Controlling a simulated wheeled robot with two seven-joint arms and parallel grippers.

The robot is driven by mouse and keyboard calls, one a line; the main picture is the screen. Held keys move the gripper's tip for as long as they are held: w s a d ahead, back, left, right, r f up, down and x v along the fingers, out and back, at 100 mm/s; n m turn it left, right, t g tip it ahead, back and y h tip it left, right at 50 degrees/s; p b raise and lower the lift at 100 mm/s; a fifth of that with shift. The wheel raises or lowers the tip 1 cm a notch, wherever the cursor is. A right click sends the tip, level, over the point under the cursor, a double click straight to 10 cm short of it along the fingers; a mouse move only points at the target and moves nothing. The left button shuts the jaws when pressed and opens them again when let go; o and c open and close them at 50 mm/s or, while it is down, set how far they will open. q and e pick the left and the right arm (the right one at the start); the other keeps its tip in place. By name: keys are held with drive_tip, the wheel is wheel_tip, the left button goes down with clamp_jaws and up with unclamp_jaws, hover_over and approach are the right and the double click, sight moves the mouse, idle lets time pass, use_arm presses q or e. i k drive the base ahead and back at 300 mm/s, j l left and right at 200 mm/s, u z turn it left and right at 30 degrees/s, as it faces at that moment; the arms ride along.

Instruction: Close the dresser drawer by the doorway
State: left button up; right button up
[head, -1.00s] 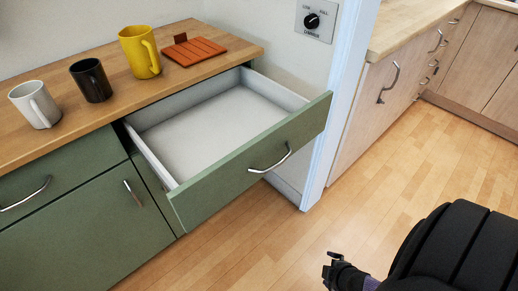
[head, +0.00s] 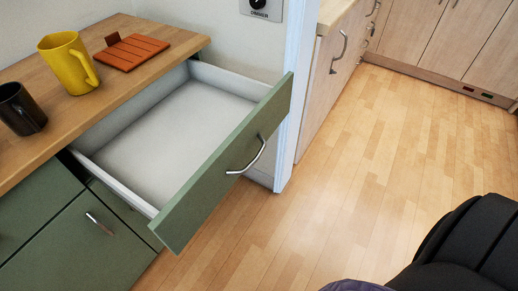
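The dresser drawer (head: 222,172) by the doorway stands pulled far out of the green dresser (head: 85,250). Its inside (head: 170,130) is white and empty. Its green front carries a curved metal handle (head: 250,160). Nothing touches the drawer. Neither of my grippers shows in the head view. Only a dark part of my own body is at the lower right, apart from the drawer.
On the wooden dresser top (head: 120,95) stand a yellow mug (head: 68,66), a black mug (head: 20,110) and an orange slatted board (head: 132,52). A white door frame (head: 293,100) is right of the drawer. Pale cabinets (head: 430,40) stand beyond. The wooden floor (head: 370,170) is clear.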

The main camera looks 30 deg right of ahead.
sight(173, 151)
drive_tip(key=i+j+z, duration=0.15)
drive_tip(key=z, duration=0.25)
drive_tip(key=i+j+z, duration=0.1)
drive_tip(key=z, duration=0.3)
drive_tip(key=j+z, duration=0.4)
drive_tip(key=i+j+z, duration=0.1)
drive_tip(key=z, duration=0.3)
drive_tip(key=j, duration=0.1)
